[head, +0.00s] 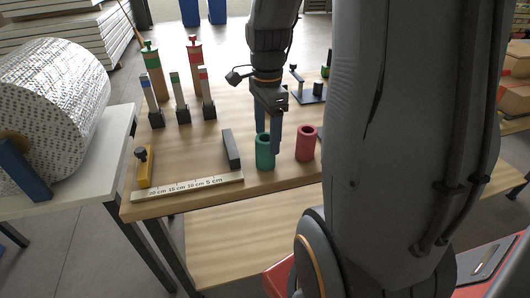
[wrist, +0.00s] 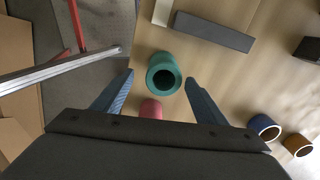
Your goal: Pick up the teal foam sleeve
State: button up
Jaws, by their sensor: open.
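The teal foam sleeve (head: 265,152) stands upright on the wooden table near its front edge, a hollow tube with an open top. My gripper (head: 268,138) is open just above and around it, with one finger in front of the sleeve's top and the other at its right. In the wrist view the teal sleeve (wrist: 163,74) lies between and slightly ahead of the two blue fingertips of my gripper (wrist: 160,80). Neither finger visibly presses on it.
A red sleeve (head: 306,143) stands close to the right. Blue (wrist: 263,126) and brown (wrist: 297,144) rings show in the wrist view.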

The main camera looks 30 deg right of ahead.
aim_at(266, 149)
jog(key=shift+w+a+f+p, duration=0.1)
jog(key=shift+f+p, duration=0.1)
jog(key=shift+f, duration=0.85)
jog(key=shift+w+d+f+p, duration=0.1)
jog(key=shift+f+p, duration=0.1)
jog(key=shift+f, duration=0.8)
jog(key=shift+w+a+f+p, duration=0.1)
jog(key=shift+f+p, duration=0.1)
jog(key=shift+f, duration=0.85)
jog(key=c, duration=1.1)
jog(key=shift+r, duration=0.15)
